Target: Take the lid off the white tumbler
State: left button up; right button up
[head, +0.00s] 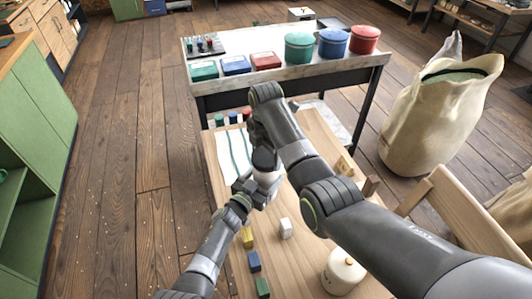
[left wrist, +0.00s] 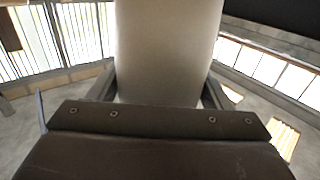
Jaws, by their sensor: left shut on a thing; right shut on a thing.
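The white tumbler (head: 267,178) stands upright over the wooden table in the head view, and its pale body fills the middle of the left wrist view (left wrist: 167,50). My left gripper (head: 257,190) is shut on the tumbler's body, with one finger on each side in the left wrist view. My right gripper (head: 263,156) comes down from above and is shut at the tumbler's dark top, where the lid is. The lid is mostly hidden by the right gripper, so I cannot tell whether it still touches the body.
Yellow (head: 247,237), blue (head: 254,262), green (head: 263,288) and white (head: 286,228) blocks lie on the table near a cream canister (head: 343,272). A striped cloth (head: 232,155) lies behind. A bench (head: 232,86) with tins stands beyond; a sack (head: 440,115) is at right.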

aim_at(266, 156)
jog(key=shift+r, duration=2)
pick_arm(q)
jog(key=o, duration=2)
jog(key=shift+c, duration=0.2)
